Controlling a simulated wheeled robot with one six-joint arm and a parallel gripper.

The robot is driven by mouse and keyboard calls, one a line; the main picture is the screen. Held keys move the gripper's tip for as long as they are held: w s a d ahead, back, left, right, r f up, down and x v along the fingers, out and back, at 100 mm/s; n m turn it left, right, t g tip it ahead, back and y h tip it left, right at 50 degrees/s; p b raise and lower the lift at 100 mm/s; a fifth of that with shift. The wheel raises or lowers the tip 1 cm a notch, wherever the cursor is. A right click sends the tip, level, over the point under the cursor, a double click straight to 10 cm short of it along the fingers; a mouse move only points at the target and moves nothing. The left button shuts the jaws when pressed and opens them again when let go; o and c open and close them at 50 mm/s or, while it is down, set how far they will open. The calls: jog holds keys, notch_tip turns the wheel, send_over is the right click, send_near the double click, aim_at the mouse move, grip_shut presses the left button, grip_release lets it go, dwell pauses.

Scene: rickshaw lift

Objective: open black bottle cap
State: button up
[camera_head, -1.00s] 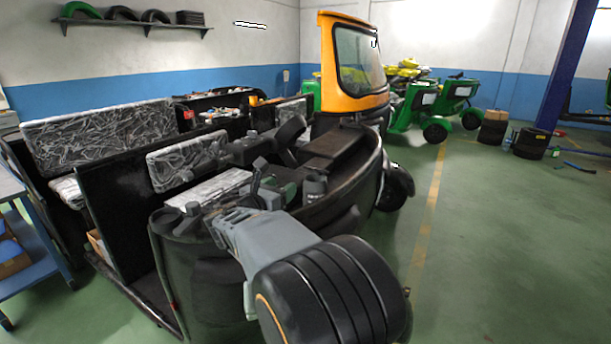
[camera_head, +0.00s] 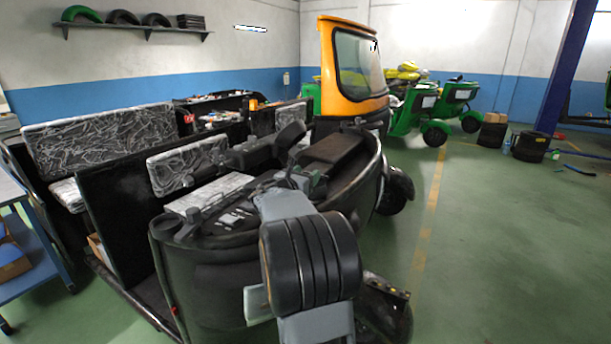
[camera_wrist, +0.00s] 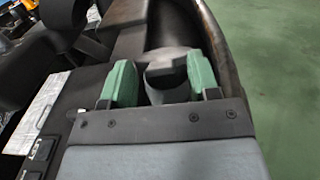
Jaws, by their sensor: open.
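In the wrist view, my gripper (camera_wrist: 160,82) is open, its two green fingers standing either side of a dark cap (camera_wrist: 163,74). The cap appears to top a dark grey bottle (camera_wrist: 167,53), which is partly hidden by the cap. A narrow gap shows between the left finger and the cap; the right finger is very close to it, and I cannot tell if they touch. In the head view, my gripper (camera_head: 301,181) is over the front of the black rickshaw body, partly hidden by my arm. I cannot make out the bottle clearly there.
The black rickshaw body (camera_head: 205,275) has a curved raised rim (camera_wrist: 228,50) close to the right of my gripper. A pale flat panel (camera_wrist: 38,108) lies to the left. A blue cart (camera_head: 35,245) stands at far left. The green floor (camera_head: 490,250) on the right is open.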

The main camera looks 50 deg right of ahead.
grip_shut()
dwell(0.6)
